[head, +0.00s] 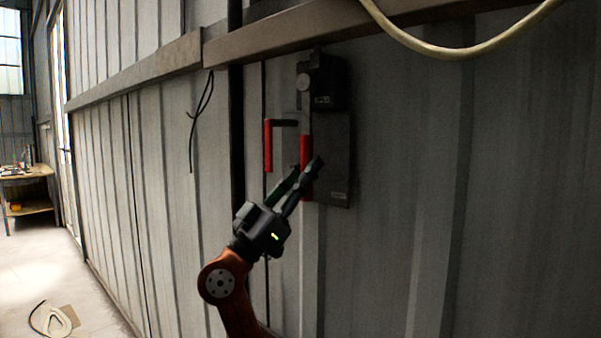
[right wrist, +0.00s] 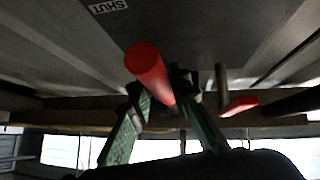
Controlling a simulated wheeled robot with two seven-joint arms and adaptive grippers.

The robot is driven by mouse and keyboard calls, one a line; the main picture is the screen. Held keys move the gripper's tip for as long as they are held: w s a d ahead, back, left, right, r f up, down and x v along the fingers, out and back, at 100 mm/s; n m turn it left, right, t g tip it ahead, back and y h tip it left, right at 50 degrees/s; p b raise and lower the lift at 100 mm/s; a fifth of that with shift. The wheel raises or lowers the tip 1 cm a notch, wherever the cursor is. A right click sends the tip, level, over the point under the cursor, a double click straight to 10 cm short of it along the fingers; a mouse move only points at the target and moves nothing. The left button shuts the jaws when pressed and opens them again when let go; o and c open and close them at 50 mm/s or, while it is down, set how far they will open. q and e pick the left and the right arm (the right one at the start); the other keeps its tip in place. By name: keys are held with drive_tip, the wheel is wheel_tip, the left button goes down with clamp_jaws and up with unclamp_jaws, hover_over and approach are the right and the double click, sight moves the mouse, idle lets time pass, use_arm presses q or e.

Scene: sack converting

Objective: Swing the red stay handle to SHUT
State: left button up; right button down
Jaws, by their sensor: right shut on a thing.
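The red stay handle (head: 306,148) hangs straight down from a grey lever on a dark wall plate (head: 335,150). In the right wrist view the red grip (right wrist: 148,68) lies between my finger pads. My right gripper (head: 307,168) is shut on the lower part of this grip, and its fingers hide some of it. A SHUT label (right wrist: 108,6) shows on the plate in the right wrist view; a small label (head: 338,195) at the plate's lower right is too small to read in the head view. My left gripper is not in view.
A second red handle (head: 268,146) on a dark crank hangs just left of the plate. A black box (head: 325,82) sits above the plate. A beam (head: 270,35) and a pale hose (head: 450,50) run overhead. A bench (head: 28,180) stands far left.

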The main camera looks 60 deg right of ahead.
drive_tip(key=shift+w, duration=0.2)
drive_tip(key=c, duration=1.8)
unclamp_jaws()
drive_tip(key=shift+o, duration=0.2)
drive_tip(key=v, duration=1.2)
drive_tip(key=shift+w+d, duration=0.1)
